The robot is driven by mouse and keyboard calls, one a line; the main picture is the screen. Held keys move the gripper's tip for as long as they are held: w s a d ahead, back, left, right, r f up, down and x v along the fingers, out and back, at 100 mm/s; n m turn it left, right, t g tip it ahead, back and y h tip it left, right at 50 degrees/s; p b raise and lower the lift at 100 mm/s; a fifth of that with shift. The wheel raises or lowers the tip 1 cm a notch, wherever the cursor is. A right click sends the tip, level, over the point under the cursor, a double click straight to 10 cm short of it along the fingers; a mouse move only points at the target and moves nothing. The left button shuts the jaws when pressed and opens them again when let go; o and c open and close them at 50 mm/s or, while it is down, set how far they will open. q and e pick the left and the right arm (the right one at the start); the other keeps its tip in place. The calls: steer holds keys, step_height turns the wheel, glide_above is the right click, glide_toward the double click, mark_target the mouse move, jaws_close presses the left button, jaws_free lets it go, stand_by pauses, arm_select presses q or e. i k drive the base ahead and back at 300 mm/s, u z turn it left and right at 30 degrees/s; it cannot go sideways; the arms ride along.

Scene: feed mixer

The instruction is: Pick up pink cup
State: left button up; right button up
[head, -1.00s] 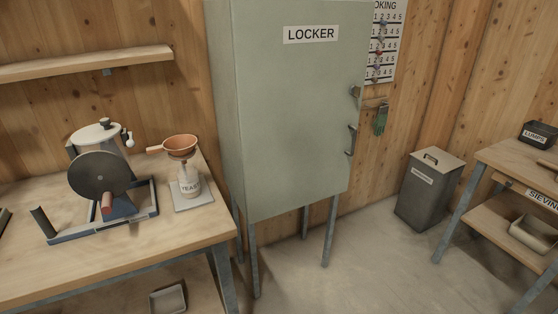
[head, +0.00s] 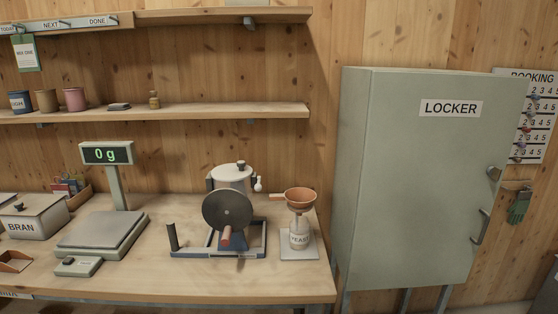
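The pink cup (head: 75,99) stands upright on the lower wall shelf (head: 210,112), at the left of the head view. A tan cup (head: 46,100) stands just left of it, and a dark blue cup (head: 20,101) with lettering stands further left. Neither of my grippers shows in the head view, so I cannot see whether they are open or shut.
Below the shelf, a workbench (head: 150,275) carries a scale (head: 103,230) reading 0 g, a BRAN box (head: 38,215), a hand-cranked mill (head: 228,211) and a funnel over a YEAST bottle (head: 299,234). A grey locker (head: 415,180) stands to the right.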

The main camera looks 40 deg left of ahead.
mark_target(75, 99)
steer(key=u, duration=3.15)
steer(key=i, duration=2.3)
steer(key=z, duration=2.45)
